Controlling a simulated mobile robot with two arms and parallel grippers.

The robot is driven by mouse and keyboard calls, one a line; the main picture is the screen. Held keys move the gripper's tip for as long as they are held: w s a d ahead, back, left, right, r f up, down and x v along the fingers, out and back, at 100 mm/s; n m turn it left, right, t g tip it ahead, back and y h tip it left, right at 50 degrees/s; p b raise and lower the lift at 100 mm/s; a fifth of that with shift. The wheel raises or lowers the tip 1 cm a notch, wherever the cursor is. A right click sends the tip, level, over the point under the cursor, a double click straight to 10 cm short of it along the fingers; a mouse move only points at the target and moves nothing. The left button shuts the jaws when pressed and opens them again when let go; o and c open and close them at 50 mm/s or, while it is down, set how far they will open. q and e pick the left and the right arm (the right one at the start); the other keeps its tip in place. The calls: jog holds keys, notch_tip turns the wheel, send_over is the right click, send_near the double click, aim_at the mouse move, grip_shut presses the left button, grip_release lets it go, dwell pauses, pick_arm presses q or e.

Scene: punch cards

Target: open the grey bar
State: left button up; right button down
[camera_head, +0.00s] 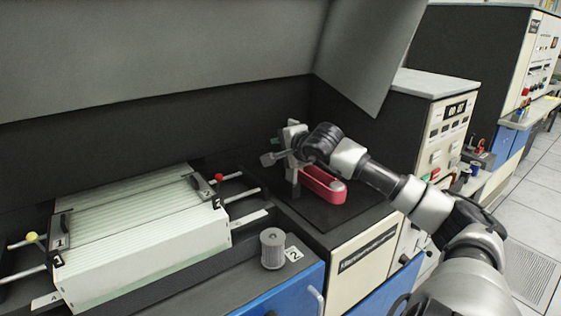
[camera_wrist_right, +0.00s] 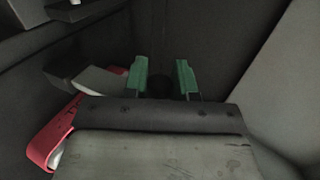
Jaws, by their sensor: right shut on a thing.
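My right gripper (camera_head: 284,150) is above the dark pad at the back of the bench, pointing left. Its green-tipped fingers also show in the wrist view (camera_wrist_right: 162,80), a little apart, with a dark spot between them. A small grey bar (camera_head: 269,159) shows at the fingers in the head view, and the gripper is shut on it. How deep it sits between the fingers is hidden. A red device (camera_head: 323,186) with a light top lies just below and to the right of the gripper; its red edge shows at left in the wrist view (camera_wrist_right: 50,135).
A tray of pale cards (camera_head: 140,240) with dark numbered end plates stands at left. Rods with a yellow knob (camera_head: 32,237) and a red knob (camera_head: 219,178) flank it. A grey cylinder (camera_head: 272,250) stands near the front edge. A dark sloping hood (camera_head: 170,50) hangs overhead.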

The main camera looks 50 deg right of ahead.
jog(key=shift+w+a+f+n+h+b, duration=0.1)
jog(key=shift+a+n+h+b, duration=0.35)
jog(key=shift+b, duration=0.45)
jog(key=c, duration=1)
grip_release()
jog(key=shift+o, duration=0.2)
jog(key=shift+f, duration=0.1)
jog(key=b+v, duration=0.4)
jog(key=v, duration=0.7)
